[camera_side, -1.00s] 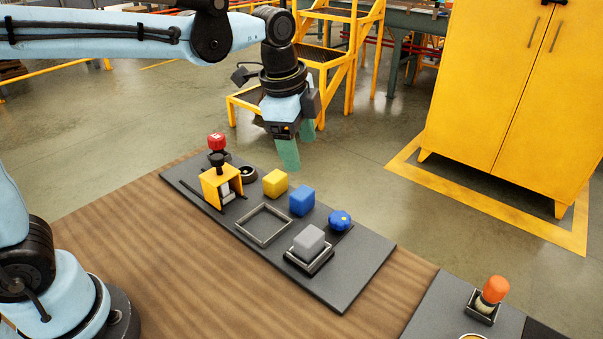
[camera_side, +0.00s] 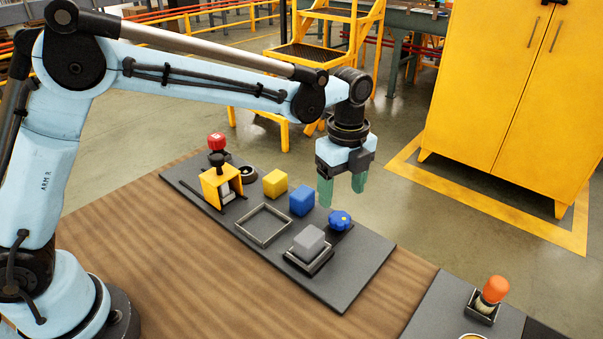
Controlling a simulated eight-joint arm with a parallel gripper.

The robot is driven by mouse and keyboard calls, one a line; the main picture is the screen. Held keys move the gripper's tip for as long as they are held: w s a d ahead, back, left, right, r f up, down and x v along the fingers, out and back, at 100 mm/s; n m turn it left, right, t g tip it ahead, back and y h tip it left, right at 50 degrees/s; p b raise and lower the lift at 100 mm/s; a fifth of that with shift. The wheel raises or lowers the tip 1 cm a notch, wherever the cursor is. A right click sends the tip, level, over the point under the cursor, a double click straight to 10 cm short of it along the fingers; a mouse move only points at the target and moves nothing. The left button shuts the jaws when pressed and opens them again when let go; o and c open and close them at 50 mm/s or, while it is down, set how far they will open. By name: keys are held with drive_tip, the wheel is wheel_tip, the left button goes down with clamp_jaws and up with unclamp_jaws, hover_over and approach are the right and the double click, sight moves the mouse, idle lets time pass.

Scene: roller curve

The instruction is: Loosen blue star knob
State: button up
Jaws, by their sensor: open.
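The blue star knob (camera_side: 340,221) sits near the far edge of the dark board, with a small yellow mark on it. My gripper (camera_side: 342,193) hangs above the knob, pointing down. Its two green fingers are apart, with nothing between them. The fingertips appear above the knob and not around it; the exact gap is hard to judge from this side.
On the dark board (camera_side: 350,285) stand a blue cube (camera_side: 302,200), a yellow cube (camera_side: 275,183), a grey cube (camera_side: 309,241) in a holder, an empty square frame (camera_side: 263,225) and a yellow bracket (camera_side: 215,188). An orange-topped object (camera_side: 495,289) stands at the right.

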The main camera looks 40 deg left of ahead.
sight(339, 216)
wheel_tip(339, 216, down, 6)
drive_tip(key=shift+f, duration=0.15)
idle(0.3)
drive_tip(key=c, duration=1.1)
